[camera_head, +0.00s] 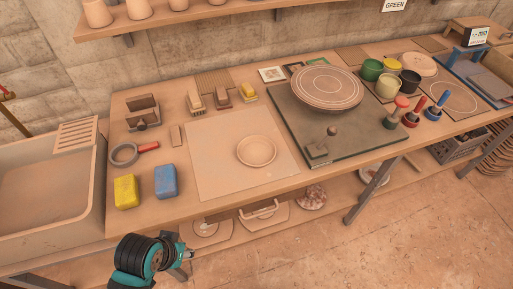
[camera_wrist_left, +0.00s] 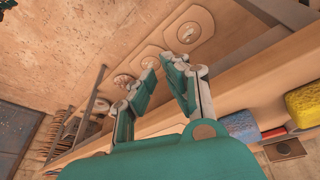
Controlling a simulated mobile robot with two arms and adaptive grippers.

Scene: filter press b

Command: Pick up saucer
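The saucer (camera_head: 257,150) is a shallow, round, clay-coloured dish. It lies on a pale square mat (camera_head: 215,180) on the wooden workbench, in the middle of the head view. My left gripper (camera_head: 188,258) is low in front of the bench's front edge, to the lower left of the saucer and apart from it. In the left wrist view its two teal-padded fingers (camera_wrist_left: 160,64) stand apart with nothing between them. The saucer is not seen in that view. My right gripper is not in view.
A yellow sponge (camera_head: 126,191) and a blue sponge (camera_head: 165,181) lie left of the mat. A round turntable (camera_head: 328,88) stands on a dark board (camera_head: 365,138) to the right. A lower shelf (camera_head: 290,212) holds lids under the bench. The mat around the saucer is clear.

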